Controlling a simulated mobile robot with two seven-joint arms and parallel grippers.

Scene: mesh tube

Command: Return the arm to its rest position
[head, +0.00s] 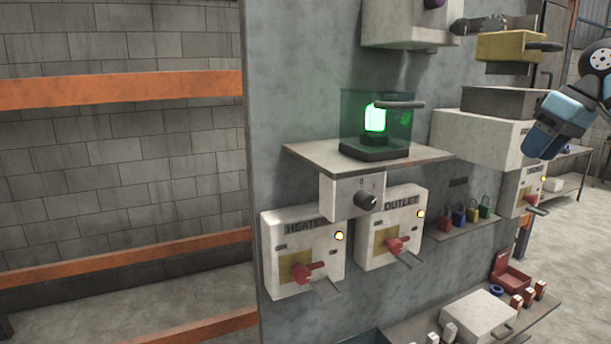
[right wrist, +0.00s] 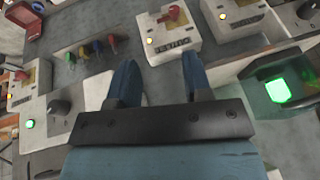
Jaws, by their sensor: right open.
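My right gripper (head: 545,138) is at the upper right of the head view, in front of the right part of the grey panel. It also shows in the right wrist view (right wrist: 160,70), where its two blue fingers stand apart with nothing between them. Whether it touches anything is not clear in the head view, but no contact shows in the wrist view. My left gripper is in neither view.
A grey panel (head: 268,140) carries a heater box (head: 280,245), an outlet box (head: 376,253) and a clear case with a glowing green lamp (head: 375,118). Several padlocks (head: 458,216) stand on a small shelf. Orange rails (head: 120,88) cross the left side.

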